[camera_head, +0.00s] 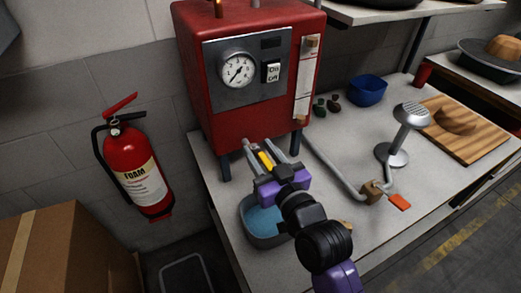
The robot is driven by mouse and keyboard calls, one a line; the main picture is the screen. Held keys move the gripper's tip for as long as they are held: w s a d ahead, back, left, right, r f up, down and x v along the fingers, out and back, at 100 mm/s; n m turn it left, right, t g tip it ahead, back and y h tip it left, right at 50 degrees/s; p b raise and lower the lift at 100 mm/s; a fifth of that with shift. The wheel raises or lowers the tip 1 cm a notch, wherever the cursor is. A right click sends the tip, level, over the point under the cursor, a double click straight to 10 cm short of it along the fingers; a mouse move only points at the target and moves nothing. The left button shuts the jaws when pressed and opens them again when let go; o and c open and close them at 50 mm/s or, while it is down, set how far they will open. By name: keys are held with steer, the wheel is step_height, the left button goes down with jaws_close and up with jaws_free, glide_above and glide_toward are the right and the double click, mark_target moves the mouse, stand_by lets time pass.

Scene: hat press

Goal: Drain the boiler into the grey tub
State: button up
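The red boiler (225,122) stands on legs at the back left of the bench. Its front has a round gauge (237,70), an On/Off switch (272,72) and a sight-glass strip (303,85). A yellow piece (266,160), perhaps the drain lever, shows below the boiler's front. My gripper (269,146) is there, its two fingers spread apart on either side of the yellow piece; contact cannot be told. The grey tub (246,222) sits on the bench below my gripper, with blue inside that looks like water. My arm hides the tub's right part.
A pipe (334,173) runs from the boiler to a steam head (410,115) on a stand, with an orange lever (399,201). Behind are a blue bowl (367,91) and a wooden board (465,138). A fire extinguisher (138,170) hangs at left above a cardboard box (75,250).

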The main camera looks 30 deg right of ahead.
jaws_close()
stand_by(1.4)
